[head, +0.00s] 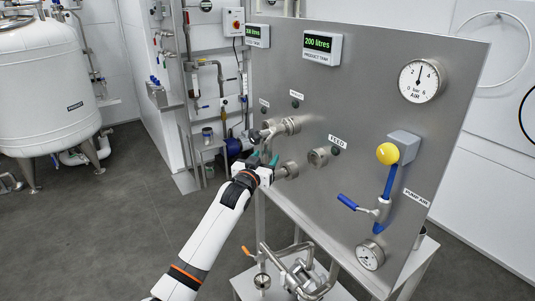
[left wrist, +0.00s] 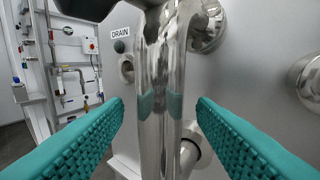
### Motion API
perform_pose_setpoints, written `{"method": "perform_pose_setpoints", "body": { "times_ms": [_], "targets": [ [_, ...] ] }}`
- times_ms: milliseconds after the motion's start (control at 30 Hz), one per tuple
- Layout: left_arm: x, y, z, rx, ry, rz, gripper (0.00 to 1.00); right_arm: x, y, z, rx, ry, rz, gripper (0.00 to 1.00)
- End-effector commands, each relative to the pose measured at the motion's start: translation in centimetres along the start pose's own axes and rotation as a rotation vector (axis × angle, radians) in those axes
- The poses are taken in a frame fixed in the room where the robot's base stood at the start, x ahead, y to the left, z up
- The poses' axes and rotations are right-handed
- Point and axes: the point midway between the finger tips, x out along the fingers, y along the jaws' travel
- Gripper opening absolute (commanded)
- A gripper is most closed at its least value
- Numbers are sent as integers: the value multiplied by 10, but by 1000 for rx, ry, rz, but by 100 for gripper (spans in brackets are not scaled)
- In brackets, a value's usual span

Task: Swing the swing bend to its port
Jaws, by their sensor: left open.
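The swing bend (left wrist: 160,90) is a shiny steel pipe that runs upright between the teal fingers of my left gripper (left wrist: 160,112) in the left wrist view. The gripper is open, with gaps on both sides of the pipe. In the head view the left gripper (head: 264,159) is at the panel's left part, over the lower part of the bend (head: 268,132). The bend's upper end is at a fitting on the panel. The FEED port (head: 318,157) is to the right, and the DRAIN port (left wrist: 127,70) shows left of the pipe. The bend's free end is hidden.
The steel panel (head: 340,105) carries a blue-handled valve (head: 382,205) with a yellow knob, and gauges (head: 420,80). Pipework and a pump (head: 300,272) stand below it. A white tank (head: 45,100) is far left. The floor (head: 120,220) on the left is clear.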

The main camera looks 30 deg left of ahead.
Motion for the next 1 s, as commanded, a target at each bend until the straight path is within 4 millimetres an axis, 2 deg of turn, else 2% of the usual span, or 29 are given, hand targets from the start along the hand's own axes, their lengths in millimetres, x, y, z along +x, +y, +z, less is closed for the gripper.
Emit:
{"method": "perform_pose_setpoints", "body": {
  "times_ms": [200,567,867,1000],
  "targets": [
    [19,0,0,0,1,0,52,-4,0,-4,0,7,1,24],
    [22,0,-1,1,0,0,52,-4,-1,-4,0,8,-1,24],
    [22,0,-1,0,1,0,3,-4,-3,-5,-1,9,-4,24],
    [22,0,-1,1,1,0,0,-4,-4,-5,-1,8,-4,24]
  ]
}}
